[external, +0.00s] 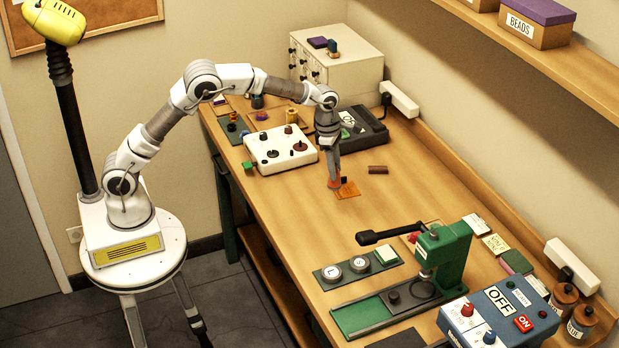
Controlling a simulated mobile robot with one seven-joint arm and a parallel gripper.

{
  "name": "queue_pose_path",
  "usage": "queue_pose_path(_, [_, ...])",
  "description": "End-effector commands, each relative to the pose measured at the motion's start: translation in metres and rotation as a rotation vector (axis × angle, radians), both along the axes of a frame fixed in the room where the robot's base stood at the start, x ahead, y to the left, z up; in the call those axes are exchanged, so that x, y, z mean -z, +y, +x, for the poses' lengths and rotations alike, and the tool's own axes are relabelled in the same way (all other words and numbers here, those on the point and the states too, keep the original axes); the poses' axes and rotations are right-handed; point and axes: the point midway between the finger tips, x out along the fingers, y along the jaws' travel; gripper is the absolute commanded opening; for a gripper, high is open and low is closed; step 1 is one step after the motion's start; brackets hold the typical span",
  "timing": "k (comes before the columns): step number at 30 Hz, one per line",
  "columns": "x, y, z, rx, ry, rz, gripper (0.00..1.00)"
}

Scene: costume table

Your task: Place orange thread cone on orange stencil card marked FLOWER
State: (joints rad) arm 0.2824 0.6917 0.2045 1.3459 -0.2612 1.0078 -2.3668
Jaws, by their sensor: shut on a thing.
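My gripper (335,178) points straight down over the middle of the table, shut on the orange thread cone (334,185). Only a small part of the cone shows between and below the fingers. The orange stencil card (350,191) lies flat on the table directly beneath and just right of the cone. The cone is at the card's left side, low over it or touching it; I cannot tell which. The card's lettering is too small to read. A small dark piece at the fingertips may be a finger or another thing.
A white box with dark knobs (280,149) stands left of my gripper, and a dark device (361,130) behind it. A brown block (378,170) lies right of the card. A green press (441,262) stands nearer the front. The wood around the card is mostly clear.

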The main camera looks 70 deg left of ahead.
Motion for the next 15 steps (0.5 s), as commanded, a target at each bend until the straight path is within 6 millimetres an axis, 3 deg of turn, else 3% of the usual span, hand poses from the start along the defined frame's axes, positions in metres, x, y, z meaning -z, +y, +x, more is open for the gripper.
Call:
queue_pose_path(3, [0.018, 0.026, 0.017, -0.006, 0.003, 0.000, 0.00])
queue_pose_path(9, [0.042, 0.059, 0.040, -0.004, 0.001, -0.001, 0.00])
queue_pose_path(15, [0.053, 0.073, 0.050, 0.000, 0.000, 0.000, 0.00])
